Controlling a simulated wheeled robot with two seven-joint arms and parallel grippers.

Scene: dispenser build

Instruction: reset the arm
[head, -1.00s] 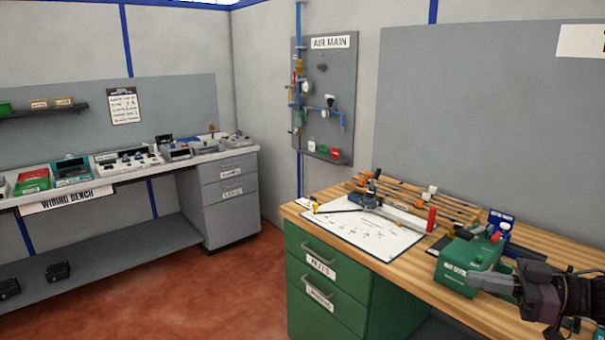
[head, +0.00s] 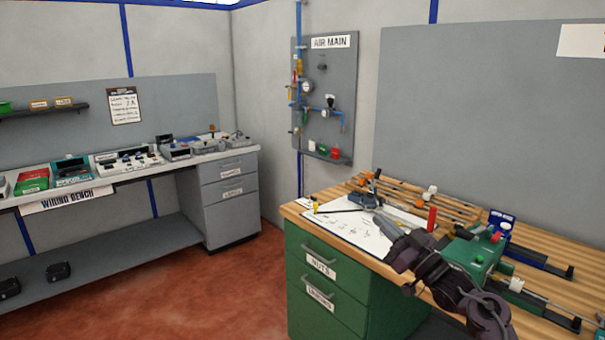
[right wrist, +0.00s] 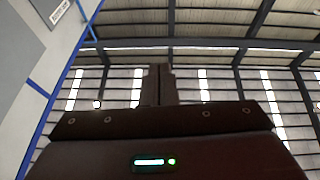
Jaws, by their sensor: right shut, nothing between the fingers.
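My right gripper (head: 384,222) reaches in from the lower right in the head view, above the wooden bench's front part. Its fingers point up and left, over the white sheet (head: 345,228). The fingers are shut with nothing between them. In the right wrist view the shut fingers (right wrist: 159,84) stand against the roof and window strips, so that camera looks upward. My left gripper is not in view.
The wooden bench (head: 545,282) carries a green box (head: 470,256), a red cylinder (head: 432,218) and a dark clamp-like device (head: 368,190). Green drawers (head: 325,285) stand below. A grey wiring bench (head: 222,150) lies left. The red floor (head: 200,290) between is clear.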

